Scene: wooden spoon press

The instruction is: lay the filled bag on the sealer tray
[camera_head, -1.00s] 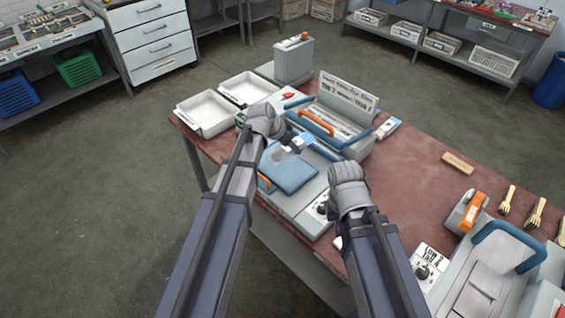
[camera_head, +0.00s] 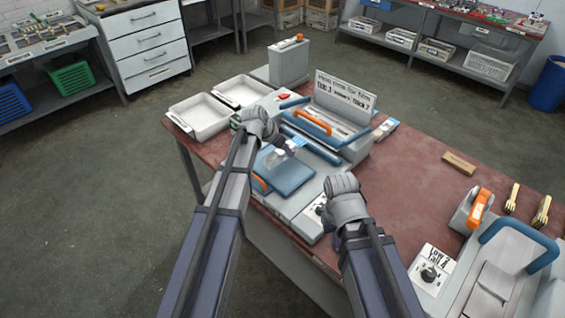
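The sealer has a flat blue tray (camera_head: 290,178) in front of its raised lid with an orange handle (camera_head: 313,122). A clear, whitish bag (camera_head: 275,158), small and hard to make out, is at the tray's back left part. My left gripper (camera_head: 284,146) is over the tray's back edge, right by the bag. Its fingertips are small and partly hidden, so I cannot tell whether they hold the bag. My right gripper (camera_head: 342,198) is at the tray's right, above the sealer's front dial panel. Its fingers are hidden by the hand.
Two white bins (camera_head: 203,115) stand behind left on the red-brown table (camera_head: 405,180). A printed sign (camera_head: 345,95) stands behind the sealer. A second machine with a blue handle (camera_head: 520,240) is at right. A wooden block (camera_head: 459,163) lies beyond clear tabletop.

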